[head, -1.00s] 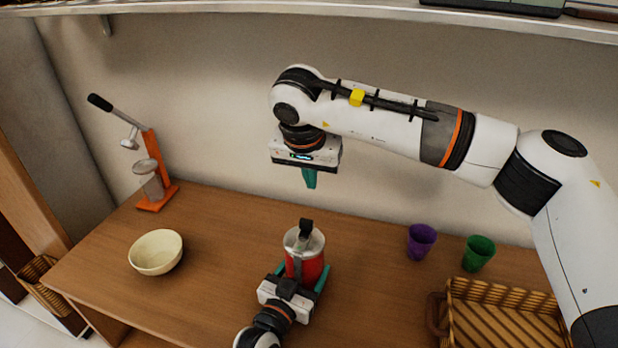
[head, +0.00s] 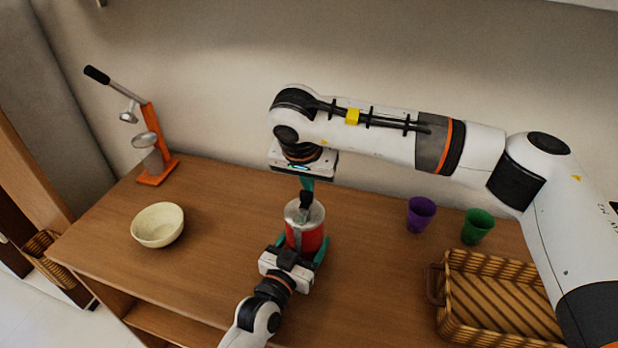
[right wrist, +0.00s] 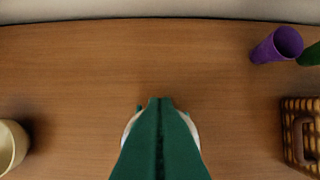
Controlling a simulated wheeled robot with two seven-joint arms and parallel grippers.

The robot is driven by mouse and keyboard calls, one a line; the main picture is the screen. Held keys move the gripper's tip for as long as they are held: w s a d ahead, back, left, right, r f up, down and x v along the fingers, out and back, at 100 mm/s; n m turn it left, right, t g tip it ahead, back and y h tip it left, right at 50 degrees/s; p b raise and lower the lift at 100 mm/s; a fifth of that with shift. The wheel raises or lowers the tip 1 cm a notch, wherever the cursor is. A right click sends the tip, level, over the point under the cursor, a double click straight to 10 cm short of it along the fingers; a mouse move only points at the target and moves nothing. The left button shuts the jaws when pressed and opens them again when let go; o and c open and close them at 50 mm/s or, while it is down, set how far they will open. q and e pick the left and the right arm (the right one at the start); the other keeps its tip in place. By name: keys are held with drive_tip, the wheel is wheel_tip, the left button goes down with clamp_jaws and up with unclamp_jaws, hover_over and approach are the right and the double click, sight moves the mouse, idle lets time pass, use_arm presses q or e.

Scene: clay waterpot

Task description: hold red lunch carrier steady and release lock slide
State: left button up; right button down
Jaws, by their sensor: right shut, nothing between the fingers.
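The red lunch carrier (head: 306,238) stands upright on the wooden table, with a grey metal lid and a dark latch piece (head: 305,199) on top. My left gripper (head: 302,243) reaches in from the front, with its teal fingers along both sides of the red body. My right gripper (head: 307,184) is shut and empty, pointing down just above and behind the dark piece; I cannot tell if it touches. In the right wrist view its green fingers (right wrist: 160,103) are pressed together and hide most of the carrier; pale edges show on both sides.
A cream bowl (head: 158,225) and an orange press (head: 152,155) stand on the left. A purple cup (head: 421,213), a green cup (head: 478,225) and a wicker basket (head: 447,290) are on the right. The table (head: 230,215) between bowl and carrier is clear.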

sight(305, 201)
drive_tip(key=shift+s+a, duration=0.2)
drive_tip(key=shift+s, duration=0.45)
drive_tip(key=shift+s+a, duration=0.25)
drive_tip(key=shift+s, duration=0.4)
drive_tip(key=shift+s+a, duration=0.2)
drive_tip(key=shift+s, duration=0.45)
drive_tip(key=shift+w+d, duration=0.15)
drive_tip(key=shift+w, duration=0.2)
drive_tip(key=w, duration=0.1)
drive_tip(key=w+d, duration=0.1)
drive_tip(key=w, duration=0.1)
drive_tip(key=v, duration=1)
drive_tip(key=shift+w, duration=0.1)
use_arm(q)
drive_tip(key=o, duration=1.5)
